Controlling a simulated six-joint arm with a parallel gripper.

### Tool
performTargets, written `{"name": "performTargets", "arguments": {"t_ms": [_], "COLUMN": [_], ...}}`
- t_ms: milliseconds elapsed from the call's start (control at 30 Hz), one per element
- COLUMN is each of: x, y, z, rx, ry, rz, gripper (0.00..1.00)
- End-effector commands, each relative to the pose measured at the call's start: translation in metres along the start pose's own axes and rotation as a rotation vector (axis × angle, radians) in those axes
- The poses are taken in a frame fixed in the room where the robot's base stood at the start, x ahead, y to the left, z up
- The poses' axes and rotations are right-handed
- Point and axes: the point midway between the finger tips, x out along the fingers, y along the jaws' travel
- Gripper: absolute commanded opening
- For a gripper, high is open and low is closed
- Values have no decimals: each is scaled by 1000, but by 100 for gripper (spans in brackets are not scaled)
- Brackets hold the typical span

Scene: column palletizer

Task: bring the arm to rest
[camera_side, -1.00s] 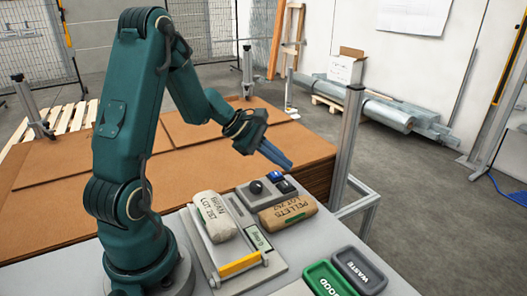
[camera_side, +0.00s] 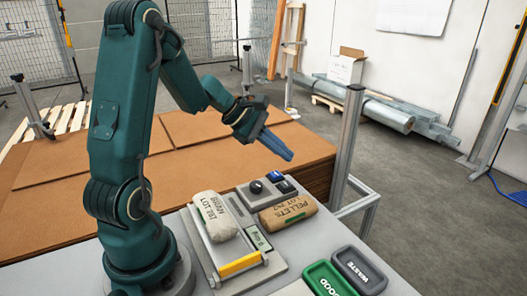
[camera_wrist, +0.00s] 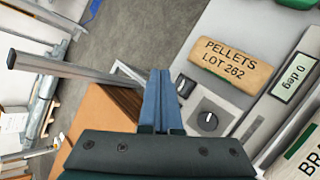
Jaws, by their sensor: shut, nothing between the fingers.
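My gripper (camera_side: 277,146) is in the air above the far edge of the grey table, beyond the control box. Its blue fingers are closed together and hold nothing. In the wrist view the shut fingers (camera_wrist: 157,100) point toward the gap between the brown sheet stack and the table. My green arm is bent at the elbow and reaches out to the right in the side view.
A sack (camera_side: 214,216) lies on the white device with a yellow bar (camera_side: 240,264). A pellets sack (camera_side: 288,214) lies beside the control box (camera_side: 266,190). Green (camera_side: 328,280) and grey (camera_side: 358,270) trays stand in front. A metal post (camera_side: 347,140) rises right of my gripper.

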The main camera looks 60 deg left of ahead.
Motion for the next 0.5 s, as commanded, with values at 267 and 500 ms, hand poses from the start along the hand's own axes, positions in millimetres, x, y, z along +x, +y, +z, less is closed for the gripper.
{"name": "performTargets", "arguments": {"t_ms": [267, 500], "x": [-15, -53], "y": [0, -72], "z": [99, 185], "rx": [374, 1009], "ry": [-81, -141], "rz": [-8, -122], "gripper": [0, 0]}}
